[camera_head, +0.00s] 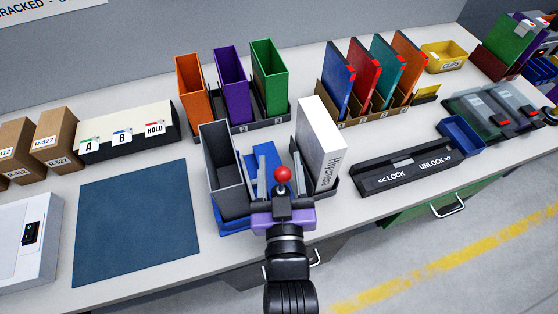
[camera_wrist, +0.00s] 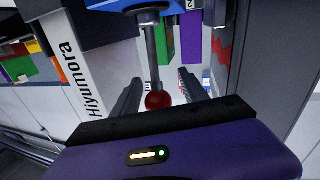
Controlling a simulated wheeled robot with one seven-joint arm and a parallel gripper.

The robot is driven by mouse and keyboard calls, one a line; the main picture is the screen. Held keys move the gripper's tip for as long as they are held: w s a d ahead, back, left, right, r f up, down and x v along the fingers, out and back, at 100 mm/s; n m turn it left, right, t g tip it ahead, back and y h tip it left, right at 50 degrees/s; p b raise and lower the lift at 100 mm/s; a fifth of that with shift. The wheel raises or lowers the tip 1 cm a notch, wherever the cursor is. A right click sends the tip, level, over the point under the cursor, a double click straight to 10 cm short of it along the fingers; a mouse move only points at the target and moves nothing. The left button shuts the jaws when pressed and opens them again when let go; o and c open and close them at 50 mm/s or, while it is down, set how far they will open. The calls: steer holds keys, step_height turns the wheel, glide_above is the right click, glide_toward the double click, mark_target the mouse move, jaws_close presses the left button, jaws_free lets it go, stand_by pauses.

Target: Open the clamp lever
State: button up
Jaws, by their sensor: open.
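The clamp lever is a grey rod (camera_wrist: 153,55) ending in a red ball knob (camera_head: 282,174). In the wrist view, the rod reaches from a dark mount below a blue body (camera_wrist: 190,5) towards me, and the red ball (camera_wrist: 157,100) shows near the middle. My gripper (camera_head: 280,175), with a purple body, is over the middle of the bench, between a grey open box and a white binder. Its two dark fingers (camera_wrist: 157,88) are apart, one on each side of the ball, with visible gaps. I cannot tell whether anything touches. My gripper hides part of the clamp.
The grey box (camera_head: 222,160) stands close on the left, and the white "Hiyumora" binder (camera_head: 320,145) close on the right. A black panel (camera_head: 405,172) reads LOCK and UNLOCK. Coloured files (camera_head: 375,75) stand behind. A blue mat (camera_head: 137,230) lies clear on the left.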

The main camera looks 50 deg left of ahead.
steer(key=b+v, duration=0.1)
steer(key=v, duration=0.5)
steer(key=shift+s+d, duration=0.25)
steer(key=shift+s, duration=0.05)
steer(key=shift+f, duration=0.1)
